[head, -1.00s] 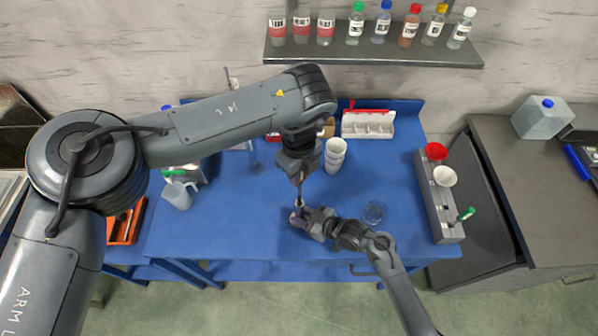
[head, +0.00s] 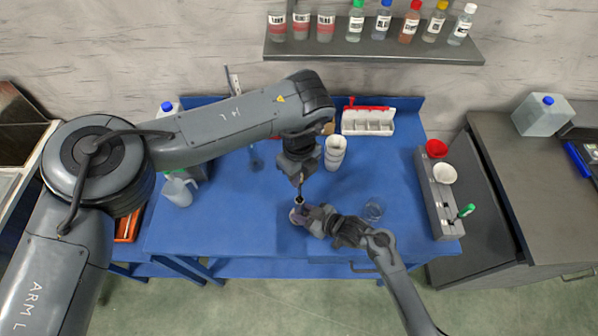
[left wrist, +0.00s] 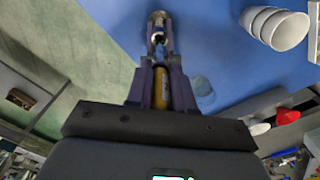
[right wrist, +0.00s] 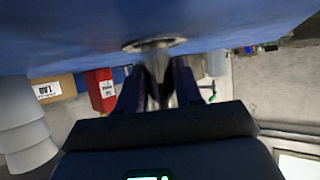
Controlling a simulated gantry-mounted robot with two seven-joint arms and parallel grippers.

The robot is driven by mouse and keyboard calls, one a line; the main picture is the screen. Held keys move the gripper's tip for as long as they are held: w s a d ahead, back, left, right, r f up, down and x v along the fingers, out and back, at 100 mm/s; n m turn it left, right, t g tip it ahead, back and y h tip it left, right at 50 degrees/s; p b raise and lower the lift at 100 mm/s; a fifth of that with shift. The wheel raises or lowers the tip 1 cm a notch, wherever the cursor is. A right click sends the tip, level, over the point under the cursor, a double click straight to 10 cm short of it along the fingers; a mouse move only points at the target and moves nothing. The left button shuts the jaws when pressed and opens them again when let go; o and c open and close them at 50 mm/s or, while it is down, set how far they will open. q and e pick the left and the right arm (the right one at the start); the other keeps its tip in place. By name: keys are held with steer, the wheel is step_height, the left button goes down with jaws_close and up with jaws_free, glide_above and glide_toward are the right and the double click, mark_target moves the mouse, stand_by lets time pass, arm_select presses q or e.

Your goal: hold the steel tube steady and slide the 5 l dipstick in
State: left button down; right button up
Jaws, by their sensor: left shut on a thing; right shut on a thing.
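My left gripper (head: 298,180) is shut on the dipstick and holds it above my right gripper. In the left wrist view the dipstick's yellow grip (left wrist: 161,90) sits between the fingers, pointing toward the tube. My right gripper (head: 304,214) is shut on the steel tube (head: 298,200), low over the front middle of the blue table. The tube's round end (left wrist: 157,22) shows beyond the dipstick in the left wrist view. Its flared rim (right wrist: 154,43) shows in the right wrist view. The dipstick's lower end is close to the tube's mouth; I cannot tell whether it is inside.
Stacked white cups (head: 335,152) stand just behind the grippers, and a clear glass dish (head: 373,210) lies to the right. A grey rack (head: 440,200) stands at the table's right edge. The table's front middle is mostly clear.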

mark_target(299, 195)
arm_select(q)
steer(key=shift+f, duration=5.25)
steer(key=c, duration=0.9)
jaws_free()
steer(key=shift+r, duration=0.1)
step_height(299, 195, up, 12)
steer(key=shift+f, duration=0.1)
arm_select(e)
steer(key=o, duration=0.9)
steer(key=shift+c, duration=0.2)
